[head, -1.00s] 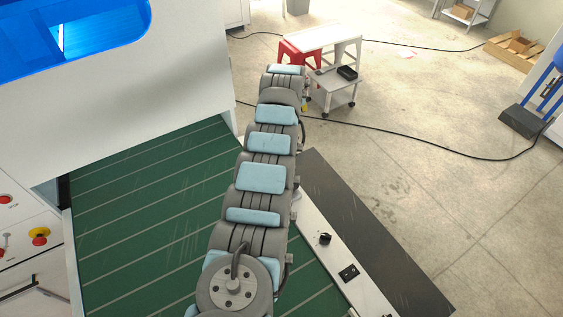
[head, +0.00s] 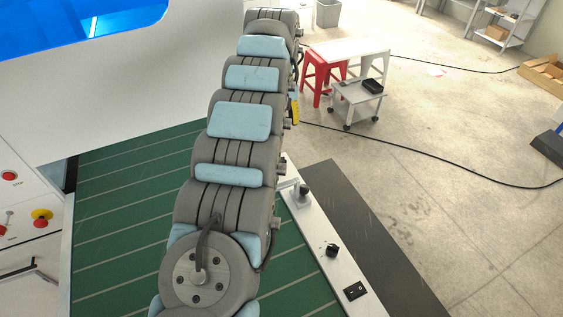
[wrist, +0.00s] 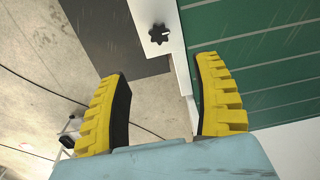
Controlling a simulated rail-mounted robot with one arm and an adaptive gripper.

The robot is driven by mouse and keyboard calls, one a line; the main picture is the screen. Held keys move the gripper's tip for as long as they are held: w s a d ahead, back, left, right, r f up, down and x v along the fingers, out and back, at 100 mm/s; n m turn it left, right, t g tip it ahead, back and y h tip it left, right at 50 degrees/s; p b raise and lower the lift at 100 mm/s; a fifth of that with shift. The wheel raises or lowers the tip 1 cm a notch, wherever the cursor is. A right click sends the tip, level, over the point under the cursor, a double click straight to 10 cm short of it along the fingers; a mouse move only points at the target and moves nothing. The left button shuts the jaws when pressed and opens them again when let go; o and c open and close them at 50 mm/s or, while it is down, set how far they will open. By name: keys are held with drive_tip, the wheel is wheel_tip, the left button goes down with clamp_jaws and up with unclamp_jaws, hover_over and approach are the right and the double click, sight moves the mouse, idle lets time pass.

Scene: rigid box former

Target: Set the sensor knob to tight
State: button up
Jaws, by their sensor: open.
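In the wrist view a dark, star-shaped knob (wrist: 159,34) with a small pale mark sits on a white rail (wrist: 165,12). My gripper (wrist: 163,67) is open, its two yellow fingers spread apart with nothing between them. The knob shows beyond the fingertips, between their lines and apart from both. In the head view the white rail (head: 318,226) carries a dark upright knob (head: 302,193) beside my arm and a black knob (head: 332,250) nearer. I cannot tell which one the wrist view shows. My arm hides most of the gripper in the head view; no setting label is readable.
A green belt (head: 120,210) lies left of the rail, and a dark strip (head: 375,245) lies right of it. A black switch (head: 355,291) is at the rail's near end. A white machine housing (head: 100,95) stands behind the belt. A small cart (head: 358,101) stands on the floor.

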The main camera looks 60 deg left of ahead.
wheel_tip(320, 180, down, 15)
drive_tip(key=shift+f+b, duration=0.1)
drive_tip(key=shift+b, duration=0.45)
drive_tip(key=c, duration=1.2)
